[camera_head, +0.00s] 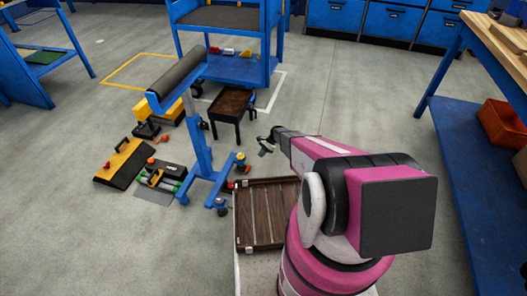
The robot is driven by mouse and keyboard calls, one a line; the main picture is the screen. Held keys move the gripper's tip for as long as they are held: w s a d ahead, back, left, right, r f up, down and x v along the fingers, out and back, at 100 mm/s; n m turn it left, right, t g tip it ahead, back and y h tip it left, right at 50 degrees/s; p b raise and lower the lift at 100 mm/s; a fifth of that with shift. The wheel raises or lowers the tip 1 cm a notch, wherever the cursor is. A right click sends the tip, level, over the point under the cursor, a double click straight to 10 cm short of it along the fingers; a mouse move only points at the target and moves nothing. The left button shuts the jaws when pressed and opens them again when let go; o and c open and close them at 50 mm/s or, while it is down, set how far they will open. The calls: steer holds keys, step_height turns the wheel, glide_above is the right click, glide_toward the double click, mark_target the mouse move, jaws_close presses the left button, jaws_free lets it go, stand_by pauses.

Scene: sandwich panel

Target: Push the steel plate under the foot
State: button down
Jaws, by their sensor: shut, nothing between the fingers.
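A flat grey plate (152,197), which looks like the steel plate, lies on the floor left of the blue roller stand (201,155). Its far part is hidden under or behind a dark tool with green and orange parts (167,175). The stand is upright, with a blue foot (217,203) on the floor near the plate's right side; a gap of floor shows between them. My gripper (264,146) is small and dark in this view, right of the stand and in front of the brown table. It is shut and empty, apart from plate and stand.
A black-and-yellow ramp-like block (122,163) lies left of the plate, with orange balls beside it. A low brown table (232,102) stands behind the stand. A brown slatted tray (262,222) is in front of it. Open floor (80,225) lies at left.

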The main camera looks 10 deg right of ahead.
mark_target(249, 166)
steer(key=x, duration=0.5)
steer(key=shift+s+r, duration=0.1)
steer(key=shift+s+a+r, duration=0.1)
steer(key=shift+s+a, duration=0.5)
steer(key=shift+a, duration=0.35)
steer(key=shift+s+a, duration=0.3)
steer(key=shift+a, duration=0.25)
steer(key=shift+s+a, duration=0.55)
steer(key=shift+a, duration=0.35)
